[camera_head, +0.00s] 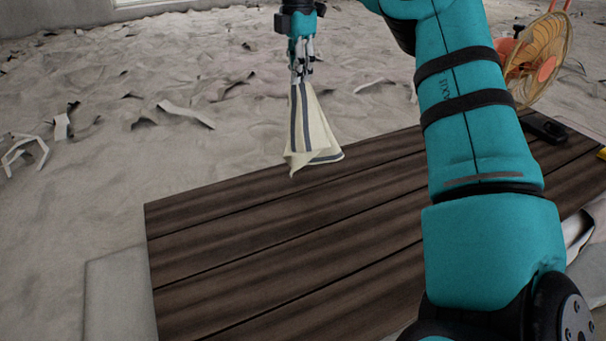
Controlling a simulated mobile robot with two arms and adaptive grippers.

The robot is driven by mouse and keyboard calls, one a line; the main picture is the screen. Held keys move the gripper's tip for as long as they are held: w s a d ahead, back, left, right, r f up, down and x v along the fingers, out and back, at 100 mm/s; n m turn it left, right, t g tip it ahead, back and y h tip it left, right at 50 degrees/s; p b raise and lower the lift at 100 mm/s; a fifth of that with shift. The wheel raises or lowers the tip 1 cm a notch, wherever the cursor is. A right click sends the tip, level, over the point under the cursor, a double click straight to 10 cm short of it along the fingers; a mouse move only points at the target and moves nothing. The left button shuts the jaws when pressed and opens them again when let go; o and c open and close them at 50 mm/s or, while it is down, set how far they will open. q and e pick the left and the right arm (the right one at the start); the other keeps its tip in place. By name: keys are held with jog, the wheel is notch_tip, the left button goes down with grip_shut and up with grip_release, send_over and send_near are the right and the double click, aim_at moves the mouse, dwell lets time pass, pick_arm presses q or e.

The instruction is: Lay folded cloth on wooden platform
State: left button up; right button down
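A cream cloth with dark blue stripes (312,130) hangs down from my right gripper (301,78). The fingers are shut on the cloth's upper end, and it falls in a narrow, bunched, widening shape. The wooden platform (270,245) is made of dark brown planks and fills the lower middle of the view. The cloth's lower edge shows in front of the platform's far edge; I cannot tell whether it touches the planks. My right arm covers part of the platform's right side. My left gripper is out of view.
A fan with an orange cage (540,58) stands beyond the platform at the upper right. A small black object (543,127) is at the platform's far right corner. Pale debris (186,114) litters the grey floor. The platform's left and middle planks are clear.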

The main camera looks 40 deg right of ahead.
jog(key=s+a+f, duration=0.7)
jog(key=s+f, duration=0.1)
jog(key=f, duration=0.1)
jog(key=s+a+f, duration=0.7)
jog(key=s+f, duration=0.1)
jog(key=f, duration=0.2)
jog(key=s+a+f, duration=0.7)
jog(key=s+f, duration=0.2)
jog(key=shift+f, duration=0.35)
jog(key=c, duration=1.1)
grip_release()
